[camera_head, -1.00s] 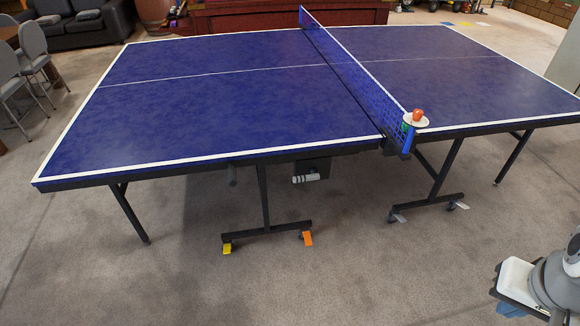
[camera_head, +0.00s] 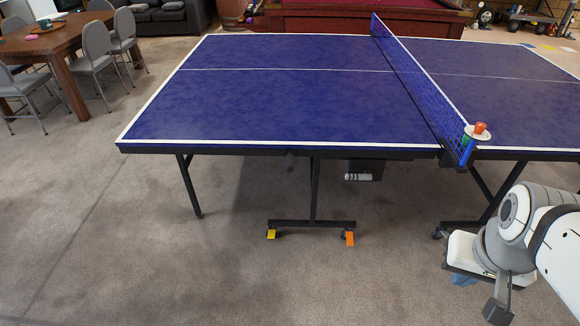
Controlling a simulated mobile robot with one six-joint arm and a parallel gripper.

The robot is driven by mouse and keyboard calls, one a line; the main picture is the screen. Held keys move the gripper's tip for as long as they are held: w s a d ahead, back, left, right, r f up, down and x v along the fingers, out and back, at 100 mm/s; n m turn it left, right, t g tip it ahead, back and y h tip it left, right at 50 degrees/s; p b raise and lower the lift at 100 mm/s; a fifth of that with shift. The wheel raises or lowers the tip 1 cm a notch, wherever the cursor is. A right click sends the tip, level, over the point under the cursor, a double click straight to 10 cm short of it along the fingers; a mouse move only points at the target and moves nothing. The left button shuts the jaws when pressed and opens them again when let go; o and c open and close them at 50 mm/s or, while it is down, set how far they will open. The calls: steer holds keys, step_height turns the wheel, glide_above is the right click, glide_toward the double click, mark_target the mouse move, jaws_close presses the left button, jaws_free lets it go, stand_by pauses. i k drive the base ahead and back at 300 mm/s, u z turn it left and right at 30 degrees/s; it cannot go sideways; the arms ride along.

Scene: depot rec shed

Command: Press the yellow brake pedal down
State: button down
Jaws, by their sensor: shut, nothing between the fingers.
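The yellow brake pedal (camera_head: 271,234) is a small flat tab at the left end of the near foot bar under the blue table-tennis table (camera_head: 290,100). It is low, close to the carpet, and looks tilted. An orange pedal (camera_head: 349,238) sits at the right end of the same bar. My gripper (camera_head: 463,281) is at the lower right, well to the right of both pedals and apart from them. It has a white body with bluish fingers below, which look shut and empty; my arm partly hides it.
The table's legs and foot bar (camera_head: 311,223) stand around the pedals, with the tabletop overhanging. The net post holds a small plate with a red object (camera_head: 481,130). Chairs (camera_head: 90,60) and a brown table (camera_head: 50,40) stand at upper left. Carpet in front is clear.

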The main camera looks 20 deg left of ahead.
mark_target(271, 233)
steer(key=u, duration=1.3)
steer(key=i, duration=1)
steer(key=z, duration=0.05)
